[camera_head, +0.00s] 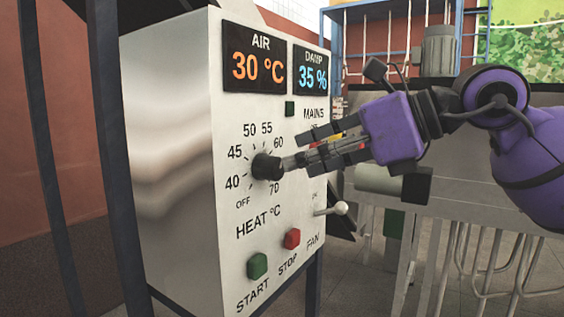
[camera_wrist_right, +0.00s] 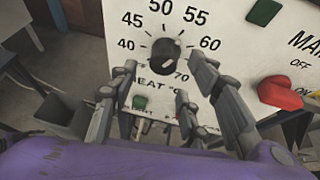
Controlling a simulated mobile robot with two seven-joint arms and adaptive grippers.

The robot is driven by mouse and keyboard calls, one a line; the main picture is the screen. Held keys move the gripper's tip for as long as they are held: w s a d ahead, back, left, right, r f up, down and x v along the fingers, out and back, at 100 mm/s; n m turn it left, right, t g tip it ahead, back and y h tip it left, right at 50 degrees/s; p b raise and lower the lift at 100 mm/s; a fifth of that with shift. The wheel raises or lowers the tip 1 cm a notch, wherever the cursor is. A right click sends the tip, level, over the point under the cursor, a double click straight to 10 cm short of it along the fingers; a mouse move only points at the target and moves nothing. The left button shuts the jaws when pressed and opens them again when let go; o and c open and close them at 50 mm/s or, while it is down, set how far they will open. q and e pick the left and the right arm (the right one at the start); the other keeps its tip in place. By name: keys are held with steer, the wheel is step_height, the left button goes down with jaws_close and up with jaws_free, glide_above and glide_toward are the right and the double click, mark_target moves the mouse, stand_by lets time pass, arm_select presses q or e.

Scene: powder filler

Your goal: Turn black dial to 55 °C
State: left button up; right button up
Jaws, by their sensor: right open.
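The black dial (camera_head: 267,167) is on the white front panel, inside a printed HEAT scale with OFF, 40, 45, 50, 55, 60 and 70. In the right wrist view the dial (camera_wrist_right: 165,55) shows a pale mark on its face; I cannot tell exactly which number it indicates. My right gripper (camera_head: 298,148) is open, its fingers pointing at the dial from the right. In the right wrist view the fingers (camera_wrist_right: 163,82) are spread to either side below the dial, with nothing between them. Contact with the dial is unclear. My left gripper is not in view.
Displays read AIR 30 °C (camera_head: 254,60) and DAMP 35 % (camera_head: 312,70). Below the dial are a green START button (camera_head: 257,265), a red STOP button (camera_head: 292,238) and a FAN lever (camera_head: 339,208). A red MAINS knob (camera_wrist_right: 280,93) is right of the dial.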

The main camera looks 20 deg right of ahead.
mark_target(278, 168)
steer(key=shift+p+x, duration=0.45)
steer(key=shift+x, duration=2.3)
steer(key=shift+d, duration=0.1)
steer(key=shift+c, duration=0.5)
steer(key=c, duration=0.9)
steer(key=shift+s+f+n, duration=0.1)
steer(key=shift+f+n, duration=0.1)
steer(key=shift+n, duration=0.2)
steer(key=o, duration=1)
steer(key=shift+r, duration=0.1)
